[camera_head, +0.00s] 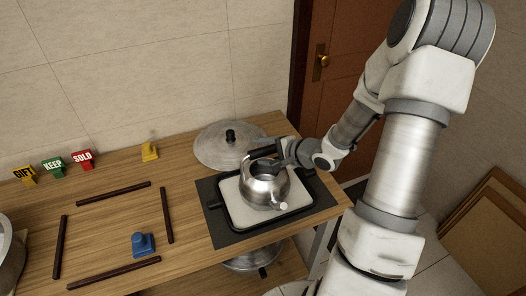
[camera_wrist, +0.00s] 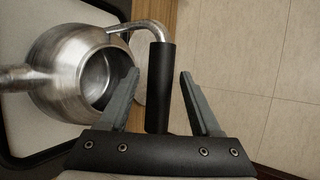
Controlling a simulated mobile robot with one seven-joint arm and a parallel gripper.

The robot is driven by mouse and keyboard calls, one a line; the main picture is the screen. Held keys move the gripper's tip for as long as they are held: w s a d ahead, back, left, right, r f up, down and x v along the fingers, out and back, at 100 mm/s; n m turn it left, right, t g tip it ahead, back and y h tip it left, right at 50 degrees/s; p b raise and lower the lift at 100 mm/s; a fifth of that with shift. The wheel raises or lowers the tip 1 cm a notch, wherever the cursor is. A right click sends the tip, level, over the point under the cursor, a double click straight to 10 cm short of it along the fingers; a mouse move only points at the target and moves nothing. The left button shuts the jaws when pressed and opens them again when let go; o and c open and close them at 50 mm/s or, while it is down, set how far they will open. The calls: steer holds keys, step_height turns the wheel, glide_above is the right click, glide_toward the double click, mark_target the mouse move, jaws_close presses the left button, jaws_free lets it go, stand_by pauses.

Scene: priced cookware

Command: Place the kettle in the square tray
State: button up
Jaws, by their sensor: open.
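The shiny metal kettle (camera_head: 264,186) stands upright on the pale inside of a black-rimmed tray (camera_head: 228,211) with side handles. The tray lies on a dark mat. In the wrist view, the kettle (camera_wrist: 78,62) is at the left, with its opening showing and its black handle grip (camera_wrist: 160,88) standing out to the right. My gripper (camera_wrist: 159,74) is open, with one finger on each side of the grip and gaps visible. In the head view, my gripper (camera_head: 283,153) is at the upper right of the kettle, its fingers partly hidden.
A round lid (camera_head: 229,146) lies behind the tray. Dark bars (camera_head: 113,194) outline an area on the left, with a blue object (camera_head: 142,244) inside. GIFT, KEEP and SOLD signs (camera_head: 53,166) and a yellow object (camera_head: 149,151) stand towards the wall. A metal pot (camera_head: 8,255) is at far left.

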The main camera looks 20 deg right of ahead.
steer(key=shift+s+d+r, duration=0.1)
steer(key=shift+s+r, duration=0.1)
steer(key=shift+r, duration=0.1)
steer(key=p+v, duration=0.3)
steer(key=v, duration=0.8)
steer(key=shift+s+p, duration=0.25)
steer(key=shift+p, duration=0.15)
steer(key=shift+r, duration=0.1)
